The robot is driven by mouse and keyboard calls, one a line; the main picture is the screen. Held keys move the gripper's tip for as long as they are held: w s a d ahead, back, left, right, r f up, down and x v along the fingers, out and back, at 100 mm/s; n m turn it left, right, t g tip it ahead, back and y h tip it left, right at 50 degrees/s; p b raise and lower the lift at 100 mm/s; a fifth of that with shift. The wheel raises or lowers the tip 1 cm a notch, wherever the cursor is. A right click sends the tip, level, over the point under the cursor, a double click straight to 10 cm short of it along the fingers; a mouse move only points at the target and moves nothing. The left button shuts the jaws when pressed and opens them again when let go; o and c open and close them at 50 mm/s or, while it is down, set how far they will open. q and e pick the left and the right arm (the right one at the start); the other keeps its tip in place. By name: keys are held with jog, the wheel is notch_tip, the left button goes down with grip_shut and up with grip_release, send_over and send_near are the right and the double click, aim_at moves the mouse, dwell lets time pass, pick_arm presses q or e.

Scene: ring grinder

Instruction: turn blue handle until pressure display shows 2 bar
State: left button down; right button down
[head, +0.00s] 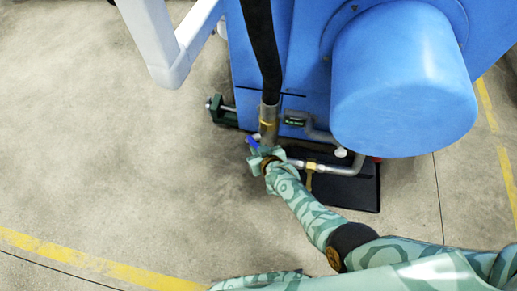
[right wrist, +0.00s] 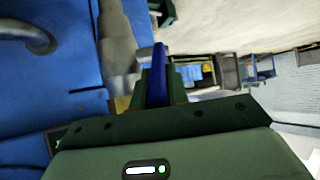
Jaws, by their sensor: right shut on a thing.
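The blue handle (head: 252,142) sits on the pipework at the lower front of the blue machine, and only a small part of it shows in the head view. My right gripper (head: 257,153) is shut on it. In the right wrist view the blue handle (right wrist: 158,72) stands upright between the dark fingers, its lower part hidden. A small dark display with green characters (head: 295,122) is on the machine just right of the pipe. Its reading is too small to make out. My left gripper is not in view.
The blue machine (head: 300,60) has a large blue cylinder (head: 402,85) on its right. A black hose (head: 262,50) runs down to a metal pipe. A dark base plate (head: 350,191) lies below the pipework. The concrete floor to the left is clear.

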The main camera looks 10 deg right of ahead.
jog(key=shift+s+f, duration=0.15)
